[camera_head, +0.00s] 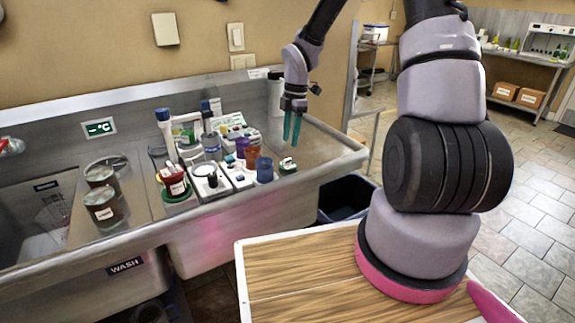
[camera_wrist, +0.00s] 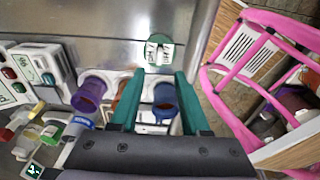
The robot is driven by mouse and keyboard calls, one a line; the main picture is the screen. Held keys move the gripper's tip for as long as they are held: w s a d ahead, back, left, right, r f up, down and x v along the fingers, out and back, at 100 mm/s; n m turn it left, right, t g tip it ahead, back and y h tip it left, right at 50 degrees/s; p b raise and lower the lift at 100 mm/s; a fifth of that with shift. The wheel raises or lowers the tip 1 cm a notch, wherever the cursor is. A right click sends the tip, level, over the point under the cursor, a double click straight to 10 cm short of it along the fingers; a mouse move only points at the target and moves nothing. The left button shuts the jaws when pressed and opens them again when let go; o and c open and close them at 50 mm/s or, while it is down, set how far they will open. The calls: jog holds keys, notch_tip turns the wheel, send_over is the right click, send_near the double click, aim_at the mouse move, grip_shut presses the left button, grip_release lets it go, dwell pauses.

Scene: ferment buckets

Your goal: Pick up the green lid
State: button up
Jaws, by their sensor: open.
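The green lid (camera_head: 288,166) is a small round green piece with a white label. It lies at the right end of the sink's drainboard. In the wrist view the lid (camera_wrist: 158,52) sits just beyond the fingertips, roughly centred between them. My gripper (camera_head: 291,140) is above the lid with its teal fingers pointing down, apart from it. In the wrist view my gripper (camera_wrist: 160,76) is open, and its fingers are spread with nothing held. A blue cup (camera_wrist: 165,97) shows between the fingers, lower down.
Blue (camera_head: 264,171), orange (camera_head: 252,157) and purple (camera_head: 242,147) cups stand close to the lid's left. A white tray (camera_head: 209,181), bottles and a red container (camera_head: 174,182) crowd farther left. The sink's raised edge (camera_head: 345,160) lies to the right.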

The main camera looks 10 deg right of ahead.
aim_at(288, 164)
jog(key=f, duration=0.7)
jog(key=shift+a+f, duration=0.1)
jog(key=shift+a, duration=0.3)
grip_shut()
